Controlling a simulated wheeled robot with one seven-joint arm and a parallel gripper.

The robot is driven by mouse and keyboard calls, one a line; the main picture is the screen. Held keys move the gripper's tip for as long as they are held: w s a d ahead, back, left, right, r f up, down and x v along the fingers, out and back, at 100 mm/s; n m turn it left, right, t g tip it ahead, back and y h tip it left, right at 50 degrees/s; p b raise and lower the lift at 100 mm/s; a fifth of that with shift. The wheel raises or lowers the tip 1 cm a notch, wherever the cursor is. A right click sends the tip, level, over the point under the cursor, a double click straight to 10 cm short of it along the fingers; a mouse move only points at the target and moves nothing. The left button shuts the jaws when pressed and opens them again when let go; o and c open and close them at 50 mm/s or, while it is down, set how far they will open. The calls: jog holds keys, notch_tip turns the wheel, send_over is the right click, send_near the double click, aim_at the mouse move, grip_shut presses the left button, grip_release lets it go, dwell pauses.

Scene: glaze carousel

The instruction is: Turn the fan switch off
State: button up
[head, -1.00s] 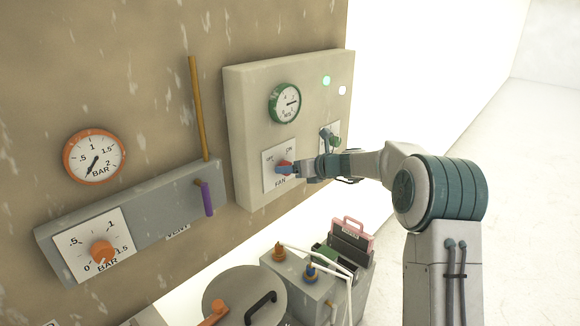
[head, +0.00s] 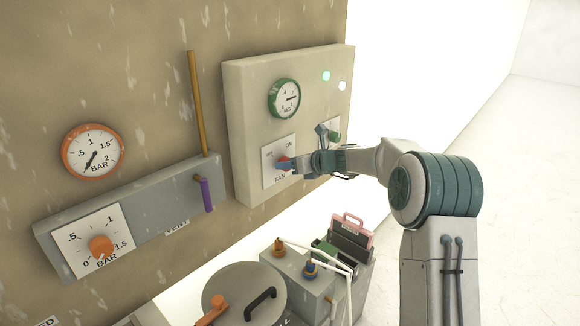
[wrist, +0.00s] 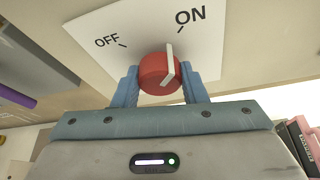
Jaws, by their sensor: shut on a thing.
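The fan switch is a red round knob (wrist: 158,74) with a white pointer bar, on a white plate (wrist: 110,30) marked OFF and ON. In the wrist view the pointer leans toward the ON mark. My gripper (wrist: 160,88) has its two blue fingers on either side of the knob, shut on it. In the head view my gripper (head: 295,163) reaches the knob (head: 283,162) from the right and hides part of it. The FAN label shows below it.
A green-rimmed gauge (head: 285,98) sits above the switch, and a green-knobbed control (head: 334,137) is close to its right, near my wrist. Two lit lamps (head: 326,76) are at the panel's upper right. A lidded vessel (head: 240,285) and a box with hoses (head: 300,284) stand below.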

jog(key=n+t+b, duration=0.1)
jog(key=b, duration=0.2)
jog(key=f+n+h+b, duration=0.1)
jog(key=n+b, duration=0.1)
jog(key=b, duration=0.2)
jog(key=shift+s+a+t, duration=0.1)
jog(key=shift+a+t, duration=0.05)
jog(key=shift+t, duration=0.25)
jog(key=n+t+h+b, duration=0.1)
jog(key=n+b, duration=0.2)
jog(key=b, duration=0.5)
jog(key=shift+s+t, duration=0.1)
jog(key=shift+t, duration=0.3)
jog(key=n+t+b, duration=0.1)
jog(key=n+b, duration=0.1)
jog(key=b, duration=0.2)
jog(key=n+t+b, duration=0.1)
jog(key=n+b, duration=0.1)
jog(key=b, duration=0.3)
jog(key=shift+a+h+b, duration=0.1)
jog(key=shift+h+b, duration=0.2)
jog(key=shift+h, duration=0.1)
jog(key=n+t+b, duration=0.1)
jog(key=b, duration=0.2)
jog(key=shift+r, duration=0.1)
jog(key=shift+r+n+t+b, duration=0.15)
jog(key=shift+n+t+b, duration=0.15)
jog(key=shift+n+b, duration=0.55)
jog(key=shift+r+b, duration=0.15)
jog(key=shift+b, duration=0.2)
